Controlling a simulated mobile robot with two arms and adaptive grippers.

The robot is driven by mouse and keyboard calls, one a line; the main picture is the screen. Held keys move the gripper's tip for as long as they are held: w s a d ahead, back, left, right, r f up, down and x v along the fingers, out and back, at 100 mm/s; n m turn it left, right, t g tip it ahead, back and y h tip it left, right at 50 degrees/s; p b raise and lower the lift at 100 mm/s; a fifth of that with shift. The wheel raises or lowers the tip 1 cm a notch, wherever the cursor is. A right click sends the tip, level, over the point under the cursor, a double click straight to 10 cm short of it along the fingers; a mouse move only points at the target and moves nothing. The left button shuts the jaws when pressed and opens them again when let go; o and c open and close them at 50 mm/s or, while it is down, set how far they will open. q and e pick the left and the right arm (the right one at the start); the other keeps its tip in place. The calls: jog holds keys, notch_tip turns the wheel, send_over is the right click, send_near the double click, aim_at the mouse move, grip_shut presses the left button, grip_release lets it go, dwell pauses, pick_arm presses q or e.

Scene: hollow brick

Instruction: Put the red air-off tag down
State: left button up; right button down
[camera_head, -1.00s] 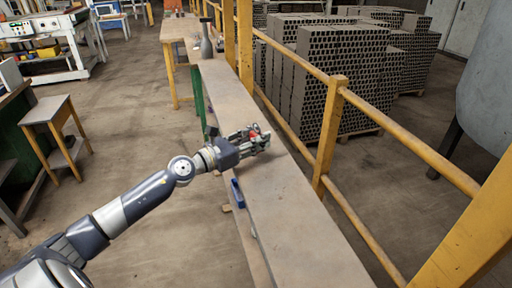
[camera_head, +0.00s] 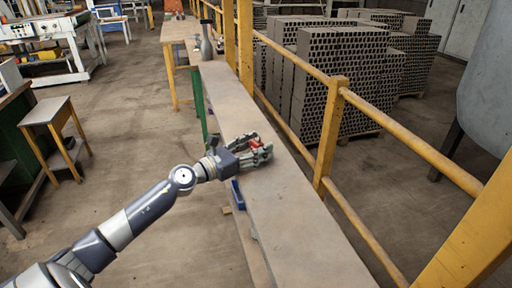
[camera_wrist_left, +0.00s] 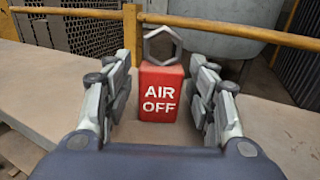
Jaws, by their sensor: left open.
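The red air-off tag (camera_wrist_left: 162,93) stands upright on the long narrow board in the left wrist view, its white lettering facing the camera and a grey metal ring on top. My left gripper (camera_wrist_left: 161,98) is open, with one finger on each side of the tag and a visible gap on both sides. In the head view, the left gripper (camera_head: 262,150) is low over the board and the tag shows as a small red patch (camera_head: 254,143) between its fingers. My right gripper is in neither view.
The board (camera_head: 290,215) runs along a yellow railing (camera_head: 329,135). A blue object (camera_head: 237,194) is at the board's left edge. A grey bottle-shaped object (camera_head: 206,42) stands at its far end. Stacked hollow bricks (camera_head: 340,80) stand behind the railing. The board's near part is clear.

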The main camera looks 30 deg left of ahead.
pick_arm(q)
jog(key=shift+r, duration=0.1)
jog(key=shift+r+p, duration=0.25)
jog(key=shift+p, duration=0.05)
jog(key=b+v, duration=0.3)
jog(key=v, duration=0.9)
